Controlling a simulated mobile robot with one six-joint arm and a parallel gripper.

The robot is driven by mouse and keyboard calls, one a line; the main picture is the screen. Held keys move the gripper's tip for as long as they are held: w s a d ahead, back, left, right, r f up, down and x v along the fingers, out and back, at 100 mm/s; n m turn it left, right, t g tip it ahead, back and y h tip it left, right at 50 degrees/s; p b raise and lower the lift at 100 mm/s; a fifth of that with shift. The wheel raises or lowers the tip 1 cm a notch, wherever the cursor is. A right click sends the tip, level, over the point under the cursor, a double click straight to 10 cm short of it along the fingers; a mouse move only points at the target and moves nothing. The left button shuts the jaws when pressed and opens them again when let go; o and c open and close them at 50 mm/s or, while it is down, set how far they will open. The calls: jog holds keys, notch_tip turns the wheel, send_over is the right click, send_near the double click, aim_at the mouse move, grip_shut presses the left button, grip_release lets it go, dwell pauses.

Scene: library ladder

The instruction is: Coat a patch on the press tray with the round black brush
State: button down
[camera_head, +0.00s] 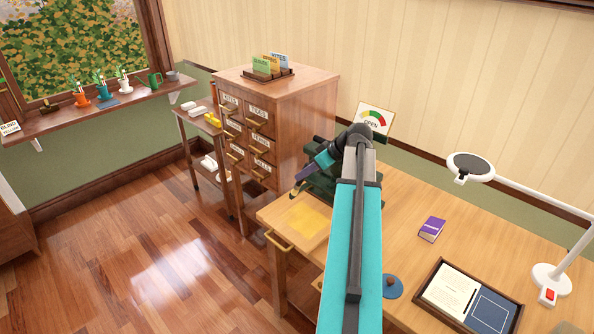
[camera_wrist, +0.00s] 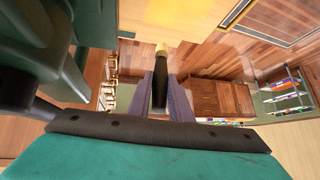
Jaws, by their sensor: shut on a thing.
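My gripper (camera_wrist: 160,98) is shut on a slim black brush (camera_wrist: 160,80) with a pale yellowish tip, which points away from the wrist between the two fingers. In the head view my gripper (camera_head: 301,182) is small and dark, beside the dark green press (camera_head: 325,187), which my arm partly hides. A pale wooden surface with a yellow square patch (camera_head: 307,219) lies below and to the front of the gripper. I cannot tell whether this surface is the press tray. The brush seems to be above it, but contact is not clear.
A brass handle (camera_head: 279,240) sits at the table's front left edge. A card cabinet (camera_head: 276,125) stands behind on the left. A purple book (camera_head: 432,229), a dark-framed tray (camera_head: 468,298) and a white lamp (camera_head: 551,284) are on the right. Bare table lies around the book.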

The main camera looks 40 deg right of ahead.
jog(key=shift+r+p, duration=0.35)
jog(key=shift+r, duration=0.75)
jog(key=shift+w+a+f, duration=0.1)
jog(key=shift+w, duration=0.05)
jog(key=shift+w+a, duration=0.2)
jog(key=shift+a, duration=0.05)
jog(key=w+a+r+m+h, duration=0.1)
jog(key=w+a, duration=0.5)
jog(key=a, duration=0.8)
jog(key=w+a+m+h+b, duration=0.1)
jog(key=w+a, duration=0.5)
jog(key=a, duration=0.9)
jog(key=w+a+r+m+h+b, duration=0.1)
jog(key=w+a, duration=0.5)
jog(key=a, duration=0.8)
jog(key=shift+w+a+r+m+t, duration=0.15)
jog(key=shift+a+r+m+t, duration=0.15)
jog(key=shift+m, duration=0.3)
